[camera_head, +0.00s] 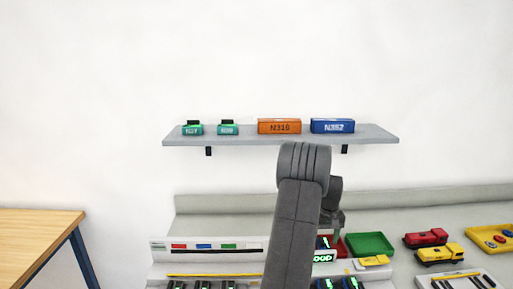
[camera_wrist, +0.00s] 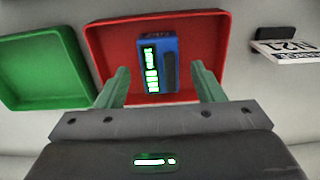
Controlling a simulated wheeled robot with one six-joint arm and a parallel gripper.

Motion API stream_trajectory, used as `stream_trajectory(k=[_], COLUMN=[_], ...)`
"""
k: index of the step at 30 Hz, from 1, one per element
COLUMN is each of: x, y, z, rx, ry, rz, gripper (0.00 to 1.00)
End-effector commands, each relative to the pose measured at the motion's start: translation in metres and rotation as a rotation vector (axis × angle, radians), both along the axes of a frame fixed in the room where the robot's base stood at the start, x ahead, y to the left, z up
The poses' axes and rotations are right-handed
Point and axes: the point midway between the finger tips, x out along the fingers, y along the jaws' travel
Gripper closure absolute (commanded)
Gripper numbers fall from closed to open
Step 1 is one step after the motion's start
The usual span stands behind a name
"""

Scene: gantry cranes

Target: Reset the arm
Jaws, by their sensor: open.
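My arm rises in the middle of the head view and bends down at the top toward the bench. My gripper (camera_wrist: 160,88) shows in the wrist view with two green fingers spread apart, one on each side of a blue device (camera_wrist: 143,70) with lit green bars. The fingers look clear of the device, with a gap on each side. The device lies in a red tray (camera_wrist: 103,45). In the head view my arm hides most of the red tray, and the fingertips are hard to make out.
A green tray (camera_head: 370,245) sits beside the red one. Red (camera_head: 426,238) and yellow (camera_head: 440,254) toy trucks and a yellow tray (camera_head: 492,240) stand to the right. A wall shelf (camera_head: 280,138) holds an orange container (camera_head: 279,126) and a blue container (camera_head: 332,126). A wooden table (camera_head: 35,235) is at left.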

Motion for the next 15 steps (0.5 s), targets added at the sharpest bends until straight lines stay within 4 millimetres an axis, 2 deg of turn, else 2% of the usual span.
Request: stream_trajectory(k=[2, 3, 15], x=[-0.001, 0.002, 0.001], y=[0.0, 0.0, 0.0], z=[-0.018, -0.001, 0.079], rx=[0.001, -0.003, -0.002], ry=[0.003, -0.007, -0.005], rz=[0.0, 0.0, 0.0], gripper=[0.39, 0.39, 0.39])
